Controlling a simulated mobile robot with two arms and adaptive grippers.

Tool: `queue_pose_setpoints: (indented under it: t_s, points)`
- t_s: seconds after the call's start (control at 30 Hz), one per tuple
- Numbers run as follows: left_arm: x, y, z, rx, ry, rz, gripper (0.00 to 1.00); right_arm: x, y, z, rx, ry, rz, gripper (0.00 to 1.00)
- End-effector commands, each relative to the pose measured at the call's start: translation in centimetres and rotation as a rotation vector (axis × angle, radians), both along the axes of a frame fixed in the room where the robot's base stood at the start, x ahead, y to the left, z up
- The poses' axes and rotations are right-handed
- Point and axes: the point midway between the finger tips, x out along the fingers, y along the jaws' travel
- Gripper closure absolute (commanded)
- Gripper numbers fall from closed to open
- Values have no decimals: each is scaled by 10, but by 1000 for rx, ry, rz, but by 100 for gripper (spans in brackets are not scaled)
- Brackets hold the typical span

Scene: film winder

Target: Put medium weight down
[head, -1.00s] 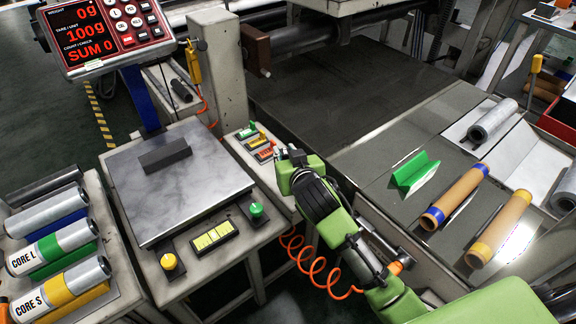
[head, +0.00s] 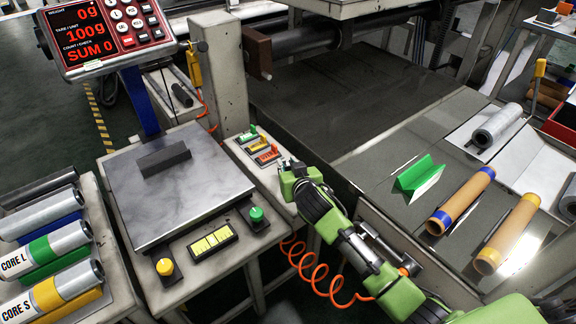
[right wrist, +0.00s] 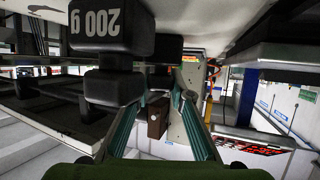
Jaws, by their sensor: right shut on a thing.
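My right gripper (head: 284,170) is by the small stand with green, yellow and orange-red places (head: 258,146), beside the scale. The weight looks very close to the camera and overlaps the left finger. A second dark block shows behind it. In the head view the held weight is too small or hidden by the gripper to make out. My left gripper is not in view.
The scale plate (head: 208,198) bears a dark block (head: 164,157), and its red display (head: 105,32) reads 0 g. Cores lie on the left rack (head: 110,300). A green block (head: 418,178) and two brown tubes lie on the right table. An orange coiled hose (head: 318,275) hangs below my arm.

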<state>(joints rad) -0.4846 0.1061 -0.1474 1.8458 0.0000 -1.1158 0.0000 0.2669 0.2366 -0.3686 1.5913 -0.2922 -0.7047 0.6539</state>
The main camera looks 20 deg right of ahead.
Motion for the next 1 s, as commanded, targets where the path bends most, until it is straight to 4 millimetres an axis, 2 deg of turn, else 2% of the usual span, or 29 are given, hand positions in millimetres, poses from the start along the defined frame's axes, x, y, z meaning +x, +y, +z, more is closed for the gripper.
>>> queue_pose_setpoints:
  t_s: [0.03, 0.07, 0.1, 0.13, 0.57, 0.67, 1.0]
  points:
    - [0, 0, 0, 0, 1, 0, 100, 0, 0, 2, 0, -2, 1, 100]
    - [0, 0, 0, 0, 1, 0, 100, 0, 0, 0, 0, 1, 0, 78]
    - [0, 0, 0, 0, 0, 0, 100, 0, 0, 0, 0, 1, 0, 67]
    - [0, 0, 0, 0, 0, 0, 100, 0, 0, 0, 0, 1, 0, 63]
    - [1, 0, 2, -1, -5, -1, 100, -6, 0, 3, 0, 1, 0, 63]
    - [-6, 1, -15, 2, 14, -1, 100, -18, 1, 8, 1, 2, 0, 63]
    - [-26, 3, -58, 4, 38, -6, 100, -83, 3, 36, 2, 1, -1, 63]
